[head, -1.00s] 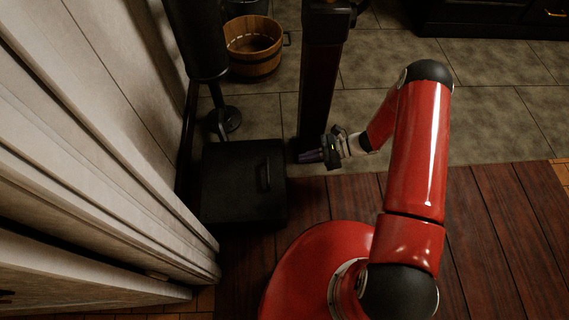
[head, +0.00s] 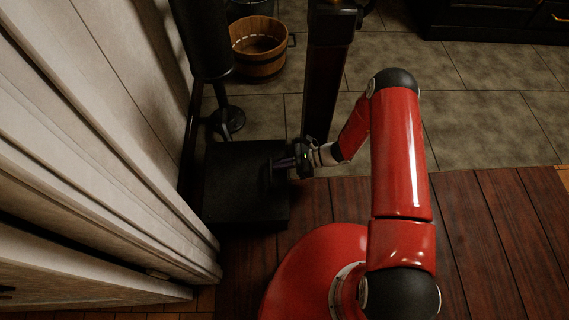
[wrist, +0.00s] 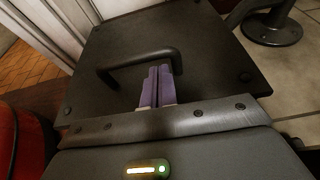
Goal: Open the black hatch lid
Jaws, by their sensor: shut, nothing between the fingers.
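The black hatch lid (head: 235,180) lies flat and closed on a low black box at the left, beside the pale wall. It also fills much of the wrist view (wrist: 205,52). Its bar handle (wrist: 135,60) stands near the lid's edge on my side.
A pale panelled wall (head: 90,130) runs close along the left. A dark post (head: 328,80) stands just behind my gripper. A wooden tub (head: 258,48) and a round-footed black stand (head: 229,118) are beyond the box. The tiled floor (head: 480,110) at right is clear.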

